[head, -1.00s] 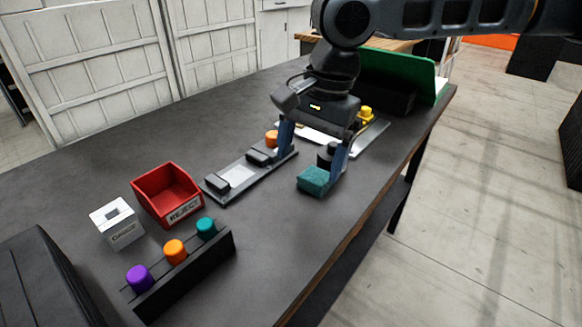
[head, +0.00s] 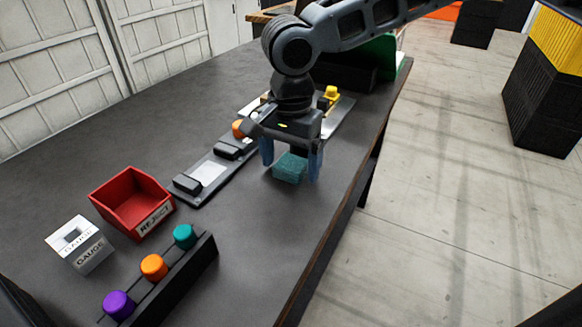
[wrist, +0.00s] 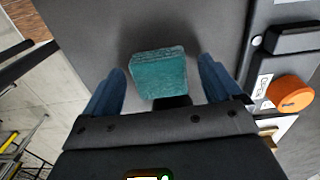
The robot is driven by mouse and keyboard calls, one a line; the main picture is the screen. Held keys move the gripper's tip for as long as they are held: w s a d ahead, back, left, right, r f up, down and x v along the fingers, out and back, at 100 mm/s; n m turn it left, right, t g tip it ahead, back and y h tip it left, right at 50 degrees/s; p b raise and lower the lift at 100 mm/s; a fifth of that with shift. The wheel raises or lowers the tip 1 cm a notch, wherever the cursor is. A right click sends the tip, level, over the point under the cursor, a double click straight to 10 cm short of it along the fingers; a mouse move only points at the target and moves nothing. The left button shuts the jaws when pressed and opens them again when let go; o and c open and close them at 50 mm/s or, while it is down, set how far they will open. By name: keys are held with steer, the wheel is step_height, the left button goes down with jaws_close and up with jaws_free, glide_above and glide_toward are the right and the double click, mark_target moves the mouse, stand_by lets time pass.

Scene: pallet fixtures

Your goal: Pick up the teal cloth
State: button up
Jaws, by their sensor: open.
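The teal cloth (head: 290,168) is a small folded block on the dark table, close to the table's right edge. It also shows in the wrist view (wrist: 158,73), between the two blue fingers. My gripper (head: 291,170) is open, with one finger on each side of the cloth and a gap on both sides. In the wrist view my gripper (wrist: 160,88) holds nothing. A dark object partly shows at the cloth's near end in the wrist view, and I cannot tell what it is.
A grey fixture plate (head: 210,172) with black blocks lies left of my gripper. An orange knob (head: 238,129) and a yellow piece (head: 331,93) stand behind. A red REJECT bin (head: 132,203), white gauge box (head: 80,244) and black rack (head: 175,285) with colored knobs are at front left.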

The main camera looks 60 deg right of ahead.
mark_target(290, 164)
steer(key=c, duration=1.1)
steer(key=shift+c, duration=0.2)
step_height(290, 164, up, 10)
steer(key=shift+p, duration=0.3)
